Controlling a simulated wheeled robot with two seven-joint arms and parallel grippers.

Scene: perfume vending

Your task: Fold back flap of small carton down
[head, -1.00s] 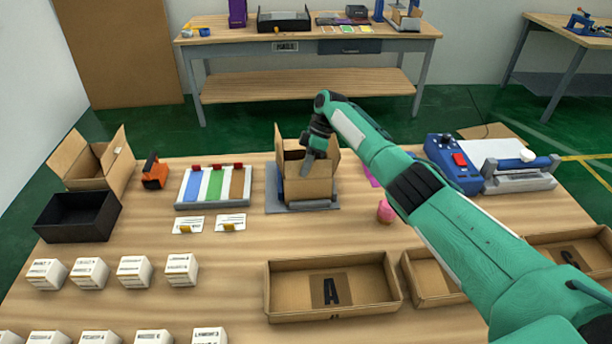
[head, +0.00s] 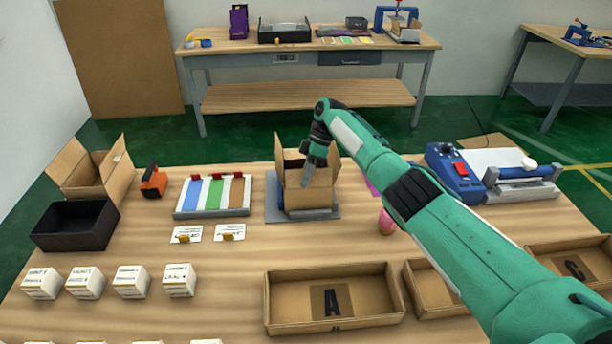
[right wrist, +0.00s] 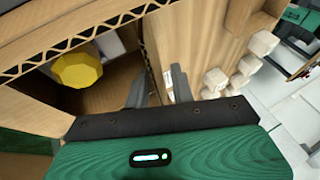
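The small open carton (head: 309,199) stands near the middle of the table on a grey plate (head: 326,213). Flaps stand up at its left and right sides in the head view. My right gripper (head: 305,180) points down at the carton's opening, and its fingertips are small there. In the right wrist view, the two grey fingers (right wrist: 157,86) are beside a corrugated cardboard edge (right wrist: 75,40). Whether they pinch cardboard is unclear. A yellow faceted item (right wrist: 78,70) lies inside the carton. The back flap is largely hidden by my arm. My left gripper is out of view.
A cardboard box (head: 92,172) and a black tray (head: 74,226) stand at left. A colored strip board (head: 213,195) is left of the carton. Tray A (head: 283,314) lies in front, and a pink item (head: 386,222) at right. A blue device (head: 453,168) is further right.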

